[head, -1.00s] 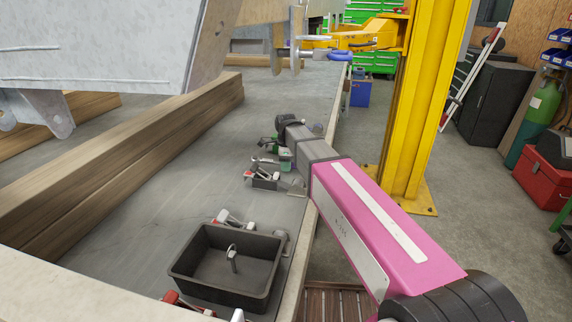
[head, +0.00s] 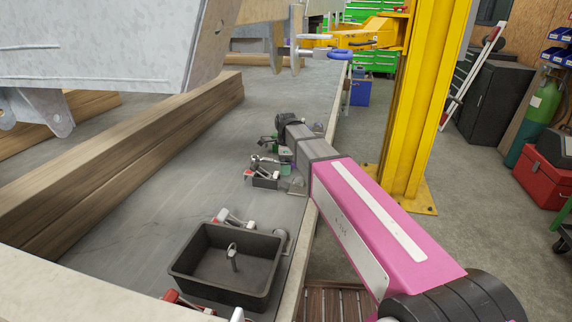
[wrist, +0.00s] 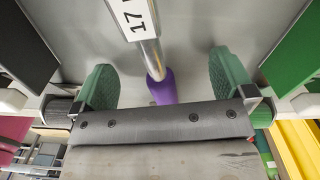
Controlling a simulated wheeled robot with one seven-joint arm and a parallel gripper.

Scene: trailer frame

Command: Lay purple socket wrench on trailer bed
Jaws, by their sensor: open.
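The purple socket wrench (wrist: 160,88) shows in the wrist view as a bright metal shaft with a white "17" label and a purple end. It lies between the two green finger pads of my gripper (wrist: 164,80), with a visible gap on each side. My gripper is open. In the head view my gripper (head: 279,146) is low over the right edge of the grey trailer bed (head: 190,165).
A black tray (head: 205,282) with a small metal part inside sits on the near bed. Red-and-white clamps (head: 232,219) stand along the right edge. Wooden beams (head: 120,165) run along the left. A yellow post (head: 420,110) stands right of the bed. The bed's middle is clear.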

